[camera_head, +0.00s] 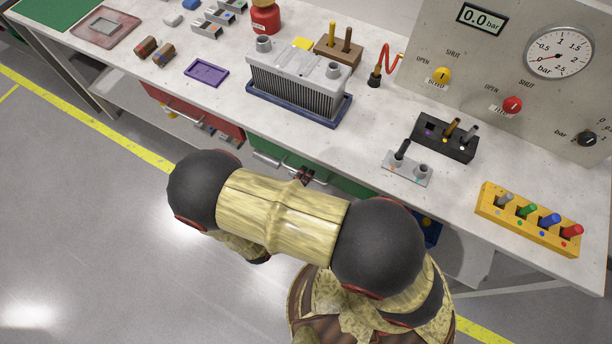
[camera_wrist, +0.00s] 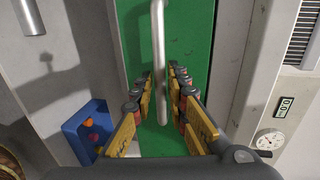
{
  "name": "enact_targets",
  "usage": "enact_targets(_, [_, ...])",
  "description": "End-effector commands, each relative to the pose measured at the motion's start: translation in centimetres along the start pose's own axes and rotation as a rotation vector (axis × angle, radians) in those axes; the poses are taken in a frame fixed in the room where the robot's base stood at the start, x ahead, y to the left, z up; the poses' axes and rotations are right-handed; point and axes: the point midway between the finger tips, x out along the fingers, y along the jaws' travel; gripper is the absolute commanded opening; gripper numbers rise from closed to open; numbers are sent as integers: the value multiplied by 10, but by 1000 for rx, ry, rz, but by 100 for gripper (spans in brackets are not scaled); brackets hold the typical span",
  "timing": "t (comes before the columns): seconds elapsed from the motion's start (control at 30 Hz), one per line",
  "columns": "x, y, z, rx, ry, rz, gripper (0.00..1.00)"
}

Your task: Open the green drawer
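The green drawer (camera_head: 345,181) is under the bench top in the head view, partly hidden by my arm. Its pale bar handle (camera_head: 270,160) shows left of my gripper. In the wrist view the green drawer front (camera_wrist: 192,50) fills the middle, and the handle (camera_wrist: 159,45) runs down the picture. My gripper (camera_wrist: 161,75) is open, with one finger on each side of the handle. Gaps show between the handle and both fingers. In the head view only a small dark part of my gripper (camera_head: 304,176) shows beyond my arm. The drawer front looks shut.
A red drawer (camera_head: 215,122) is left of the green one. A blue bin (camera_wrist: 72,130) with coloured pieces is beside the green front in the wrist view. The bench top (camera_head: 300,135) above carries a radiator-like block (camera_head: 298,85) and several fixtures. The floor in front is clear.

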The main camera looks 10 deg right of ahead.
Motion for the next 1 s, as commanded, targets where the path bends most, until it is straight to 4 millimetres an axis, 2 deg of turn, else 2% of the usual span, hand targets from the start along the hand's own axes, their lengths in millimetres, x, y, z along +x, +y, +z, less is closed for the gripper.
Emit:
enact_targets(0.13, [10, 0, -1, 0, 1, 0, 16])
enact_targets(0.43, [12, 0, 0, 0, 0, 0, 16])
enact_targets(0.73, [12, 0, 0, 0, 0, 0, 0])
enact_targets(1.0, [12, 0, 0, 0, 0, 1, 0])
